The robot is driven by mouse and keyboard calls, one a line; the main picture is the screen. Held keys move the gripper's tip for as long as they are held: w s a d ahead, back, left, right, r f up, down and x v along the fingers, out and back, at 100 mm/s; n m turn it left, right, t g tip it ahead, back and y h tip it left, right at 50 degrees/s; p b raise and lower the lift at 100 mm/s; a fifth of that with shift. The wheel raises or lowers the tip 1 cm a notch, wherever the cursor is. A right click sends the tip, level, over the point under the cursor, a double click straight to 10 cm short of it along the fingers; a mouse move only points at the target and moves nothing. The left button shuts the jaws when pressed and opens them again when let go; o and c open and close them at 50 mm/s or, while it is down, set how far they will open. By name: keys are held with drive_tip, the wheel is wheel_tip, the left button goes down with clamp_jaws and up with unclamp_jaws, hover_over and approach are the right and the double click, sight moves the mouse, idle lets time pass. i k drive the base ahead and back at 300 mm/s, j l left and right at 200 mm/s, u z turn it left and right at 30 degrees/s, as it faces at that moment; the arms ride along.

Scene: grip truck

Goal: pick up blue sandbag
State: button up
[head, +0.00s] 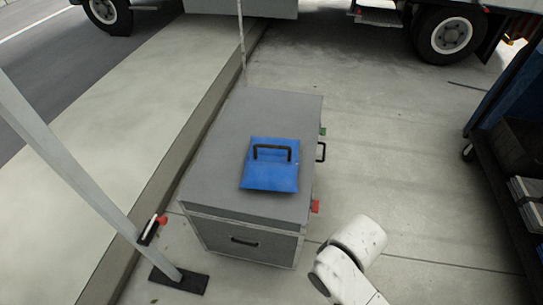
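The blue sandbag (270,174) lies flat on top of a grey case (225,160). Its black handle (271,148) stands up near its far edge. My white arm shows at the lower right of the case, apart from the sandbag. My gripper is not visible in the head view, so I cannot see its fingers or whether it holds anything.
A light stand pole (95,175) with a dark foot stands left of the case. A dark cart (510,150) is at the right edge. A truck wheel (450,34) is at the back. A kerb (190,140) runs along the left. Floor right of the case is clear.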

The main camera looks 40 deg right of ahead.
sight(270, 165)
drive_tip(key=i+l+u, duration=0.1)
drive_tip(key=u, duration=0.55)
drive_tip(key=i+l+u, duration=0.2)
drive_tip(key=l, duration=0.15)
drive_tip(key=l+u, duration=0.25)
drive_tip(key=l, duration=0.15)
drive_tip(key=i+l+u, duration=0.2)
drive_tip(key=l, duration=1.2)
drive_tip(key=i+u, duration=0.05)
